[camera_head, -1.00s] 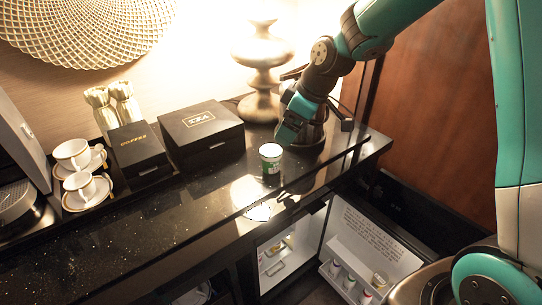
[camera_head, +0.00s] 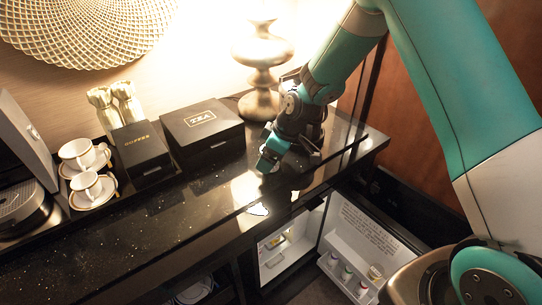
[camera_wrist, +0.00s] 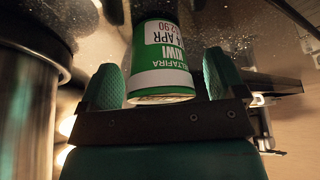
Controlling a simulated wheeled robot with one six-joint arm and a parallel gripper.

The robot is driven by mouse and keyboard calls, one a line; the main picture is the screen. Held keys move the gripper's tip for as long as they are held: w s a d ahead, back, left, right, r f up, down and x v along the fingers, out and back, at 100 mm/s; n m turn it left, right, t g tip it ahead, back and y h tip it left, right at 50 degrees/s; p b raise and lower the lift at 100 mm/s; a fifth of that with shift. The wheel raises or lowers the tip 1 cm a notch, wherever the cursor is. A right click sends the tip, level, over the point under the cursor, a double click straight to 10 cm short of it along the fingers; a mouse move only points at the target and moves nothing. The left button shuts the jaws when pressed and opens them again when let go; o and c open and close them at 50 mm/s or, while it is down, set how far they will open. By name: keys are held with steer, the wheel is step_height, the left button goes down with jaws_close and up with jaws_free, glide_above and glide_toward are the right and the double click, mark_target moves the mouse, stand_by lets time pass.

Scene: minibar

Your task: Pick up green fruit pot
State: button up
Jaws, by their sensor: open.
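The green fruit pot (camera_wrist: 162,62) shows large in the wrist view, a small cup with a green and white label that reads KIWI. It stands between the two green fingertips of my gripper (camera_wrist: 160,88), which are spread apart on either side of it. I cannot tell whether either fingertip touches it. In the head view my gripper (camera_head: 268,160) is low over the black counter, in front of the lamp, and the pot is almost wholly hidden behind it.
The black counter (camera_head: 130,225) holds a TEA box (camera_head: 202,135), a COFFEE box (camera_head: 142,152), two white cups on saucers and a lamp (camera_head: 262,70) close to my gripper. Below, an open minibar fridge door (camera_head: 360,245) sticks out. The counter's front middle is clear.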

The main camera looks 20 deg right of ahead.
steer(key=c, duration=1.1)
steer(key=shift+o, duration=0.2)
steer(key=shift+r, duration=0.1)
